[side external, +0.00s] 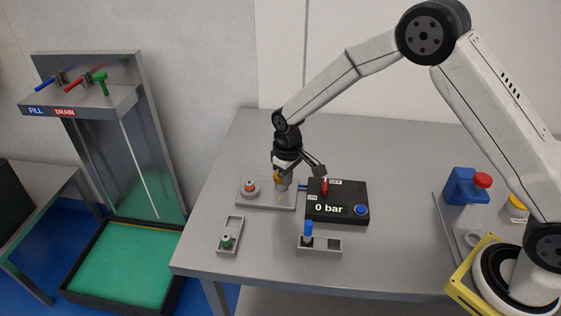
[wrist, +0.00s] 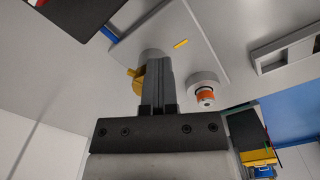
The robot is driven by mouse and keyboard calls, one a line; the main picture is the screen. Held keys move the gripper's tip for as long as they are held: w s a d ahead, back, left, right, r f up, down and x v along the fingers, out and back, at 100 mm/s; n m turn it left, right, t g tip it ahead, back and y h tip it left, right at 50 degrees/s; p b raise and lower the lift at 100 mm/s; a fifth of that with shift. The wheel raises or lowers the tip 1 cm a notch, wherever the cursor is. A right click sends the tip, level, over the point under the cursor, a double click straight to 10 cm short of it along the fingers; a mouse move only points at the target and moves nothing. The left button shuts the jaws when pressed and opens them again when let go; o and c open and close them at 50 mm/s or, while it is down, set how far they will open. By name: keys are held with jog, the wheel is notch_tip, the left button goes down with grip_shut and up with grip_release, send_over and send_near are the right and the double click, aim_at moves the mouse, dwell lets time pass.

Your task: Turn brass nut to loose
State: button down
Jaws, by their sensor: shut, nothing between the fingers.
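The brass nut (side external: 277,176) shows as a small gold shape at the grey fitting on the light base plate (side external: 264,204). My gripper (side external: 284,178) points down at it and hides part of it in the side view. In the wrist view the brass nut (wrist: 137,78) shows just left of the fingers, with a tab sticking out leftward. My gripper's fingers (wrist: 158,64) are together with nothing between them, overlapping the round grey fitting behind. I cannot tell whether they touch the nut. A yellow mark (wrist: 181,43) lies on the plate; its label is not readable.
A grey round fitting with an orange ring (side external: 250,187) stands left on the plate. A black box (side external: 345,217) reading "0 bar" with a red lever (side external: 325,186) stands right. Two small trays (side external: 233,222) (side external: 333,252) sit in front.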

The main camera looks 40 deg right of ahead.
jog(key=shift+w+d, duration=0.1)
jog(key=shift+d, duration=0.65)
jog(key=shift+w+d, duration=0.3)
jog(key=shift+d, duration=0.15)
dwell(0.7)
jog(key=shift+s+d, duration=0.1)
jog(key=shift+s+d, duration=0.15)
jog(key=shift+s, duration=0.1)
jog(key=shift+r, duration=0.1)
dwell(0.3)
jog(key=shift+r, duration=2.9)
